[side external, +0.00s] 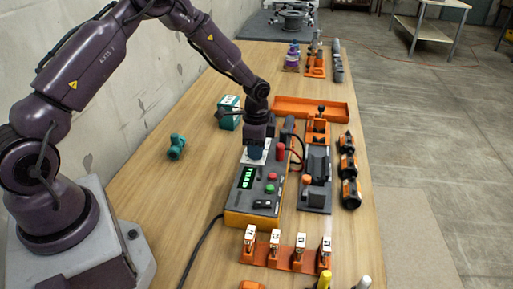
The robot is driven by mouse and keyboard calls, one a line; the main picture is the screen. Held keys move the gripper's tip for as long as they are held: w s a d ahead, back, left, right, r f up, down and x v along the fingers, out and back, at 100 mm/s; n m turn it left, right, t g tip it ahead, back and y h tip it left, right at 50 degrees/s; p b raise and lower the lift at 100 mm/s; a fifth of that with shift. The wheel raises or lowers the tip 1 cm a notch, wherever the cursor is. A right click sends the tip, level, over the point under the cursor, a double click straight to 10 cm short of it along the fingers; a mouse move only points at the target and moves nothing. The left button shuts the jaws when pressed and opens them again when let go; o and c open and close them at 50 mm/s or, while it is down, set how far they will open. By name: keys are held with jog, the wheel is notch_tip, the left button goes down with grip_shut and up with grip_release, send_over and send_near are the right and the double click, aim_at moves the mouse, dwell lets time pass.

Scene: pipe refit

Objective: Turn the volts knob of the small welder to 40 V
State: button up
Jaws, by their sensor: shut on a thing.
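The small welder (234,217) is an orange box with a dark top panel, lying on the wooden bench. Its panel has a lit green display (247,178), too small to read, and red and green buttons. My gripper (256,152) points straight down at the far end of the panel, over a pale dial plate. It is shut on the knob there, which is mostly hidden by the fingers. I cannot read the knob's setting or its label.
A red cylinder (280,151) and black cables stand close right of my gripper. A grey device (317,180) lies right of the welder, with black-and-orange cylinders (349,170) beyond. An orange rack (285,257) is in front. A teal box (229,112) and teal dumbbell-shaped part (177,147) sit left.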

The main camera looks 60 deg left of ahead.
jog(key=o, duration=0.9)
notch_tip(320, 180, up, 13)
